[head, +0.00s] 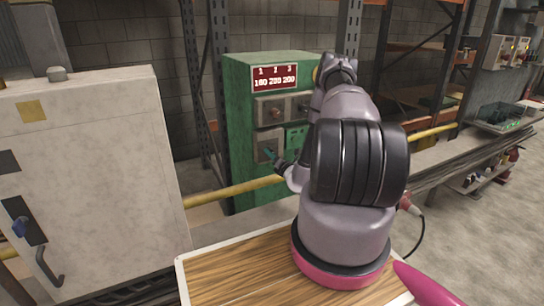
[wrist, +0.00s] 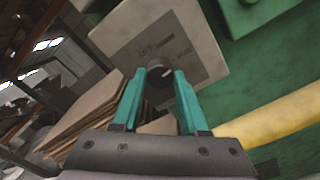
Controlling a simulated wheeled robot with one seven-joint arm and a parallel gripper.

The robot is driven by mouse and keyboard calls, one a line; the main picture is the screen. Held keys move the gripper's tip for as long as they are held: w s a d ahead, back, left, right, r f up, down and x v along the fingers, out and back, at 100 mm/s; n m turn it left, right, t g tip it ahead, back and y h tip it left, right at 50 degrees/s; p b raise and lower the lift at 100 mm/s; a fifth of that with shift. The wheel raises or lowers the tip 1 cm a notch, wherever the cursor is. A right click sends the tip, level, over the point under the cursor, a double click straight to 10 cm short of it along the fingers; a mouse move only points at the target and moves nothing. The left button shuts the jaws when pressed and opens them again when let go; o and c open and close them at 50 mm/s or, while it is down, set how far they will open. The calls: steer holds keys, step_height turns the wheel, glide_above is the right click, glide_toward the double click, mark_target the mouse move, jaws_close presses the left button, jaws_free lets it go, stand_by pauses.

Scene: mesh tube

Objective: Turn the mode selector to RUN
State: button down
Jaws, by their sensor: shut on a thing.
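The mode selector (wrist: 160,72) is a dark round knob on a grey square plate (wrist: 190,35) in the wrist view. The plate carries small lettering above and to the right of the knob, too blurred to read surely. A pale mark shows on the knob's face, toward its right side. My gripper (wrist: 160,76) has teal fingers, one at each side of the knob, shut on it. In the head view my gripper (head: 270,154) is at the lower left plate of the green cabinet (head: 238,110), and the knob is hidden there.
The cabinet has a red display (head: 274,78) and other plates with knobs. A yellow pipe (head: 230,190) runs below my gripper, close by on the right in the wrist view. A pale cabinet (head: 90,180) stands at left. A wooden-topped surface (head: 230,265) lies in front.

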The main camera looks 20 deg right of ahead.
steer(key=shift+m, duration=0.6)
steer(key=shift+c, duration=2.2)
jaws_free()
steer(key=s, duration=1.1)
steer(key=shift+d, duration=0.2)
steer(key=shift+w, duration=0.1)
